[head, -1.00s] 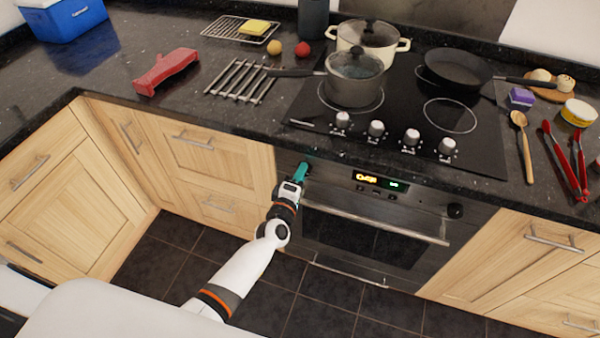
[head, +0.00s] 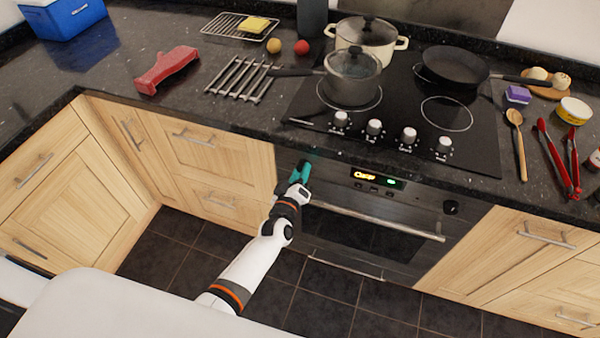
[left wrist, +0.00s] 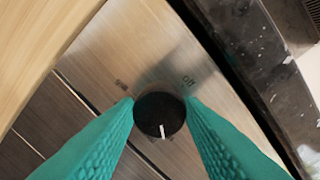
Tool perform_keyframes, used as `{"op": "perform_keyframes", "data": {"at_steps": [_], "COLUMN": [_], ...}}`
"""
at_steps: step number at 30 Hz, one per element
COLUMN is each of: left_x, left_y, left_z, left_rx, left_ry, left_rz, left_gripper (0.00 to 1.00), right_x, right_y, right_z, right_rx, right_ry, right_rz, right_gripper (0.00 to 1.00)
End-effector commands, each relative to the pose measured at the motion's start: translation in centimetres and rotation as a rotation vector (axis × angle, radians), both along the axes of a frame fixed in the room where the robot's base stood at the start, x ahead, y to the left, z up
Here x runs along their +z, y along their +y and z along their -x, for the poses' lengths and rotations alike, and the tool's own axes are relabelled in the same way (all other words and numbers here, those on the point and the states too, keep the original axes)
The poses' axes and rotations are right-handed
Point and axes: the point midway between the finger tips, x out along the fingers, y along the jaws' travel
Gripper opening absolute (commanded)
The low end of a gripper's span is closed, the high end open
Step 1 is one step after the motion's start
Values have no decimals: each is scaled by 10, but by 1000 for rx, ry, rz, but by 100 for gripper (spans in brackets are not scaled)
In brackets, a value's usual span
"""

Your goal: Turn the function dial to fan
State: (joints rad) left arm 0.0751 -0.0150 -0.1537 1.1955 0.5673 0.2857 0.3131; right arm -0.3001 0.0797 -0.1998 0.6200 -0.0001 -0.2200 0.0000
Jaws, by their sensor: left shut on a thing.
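The function dial (left wrist: 158,113) is a round black knob with a white pointer line, on the metal oven panel in the left wrist view. The line points to the bottom of that picture, slightly right. A label that looks like "off" is above right of the dial; another, too small to read, is above left. My left gripper (left wrist: 160,114) has green fingers, one on each side of the dial, shut on it. In the head view my left gripper (head: 303,169) is at the left end of the oven panel and hides the dial. My right gripper is not in view.
The oven (head: 360,232) has a long bar handle (head: 375,222) just below right of my gripper. A lit display (head: 377,178) and a second black knob (head: 451,207) are further right. The dark counter edge (head: 240,128) overhangs above. Wooden cabinets (head: 210,160) stand on the left.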

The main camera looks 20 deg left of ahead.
Motion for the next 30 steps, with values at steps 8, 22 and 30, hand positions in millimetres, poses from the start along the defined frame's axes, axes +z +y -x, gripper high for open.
{"op": "perform_keyframes", "data": {"at_steps": [8,22,30], "left_x": [-2,-1,-1], "left_y": [-1,0,0], "left_z": [1,0,13], "left_rx": [-1,0,-1], "left_ry": [3,1,3], "left_rz": [-8,-7,-6], "left_gripper": [13,58,58], "right_x": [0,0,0], "right_y": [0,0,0], "right_z": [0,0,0], "right_rx": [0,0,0], "right_ry": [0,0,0], "right_rz": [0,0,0], "right_gripper": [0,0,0]}}
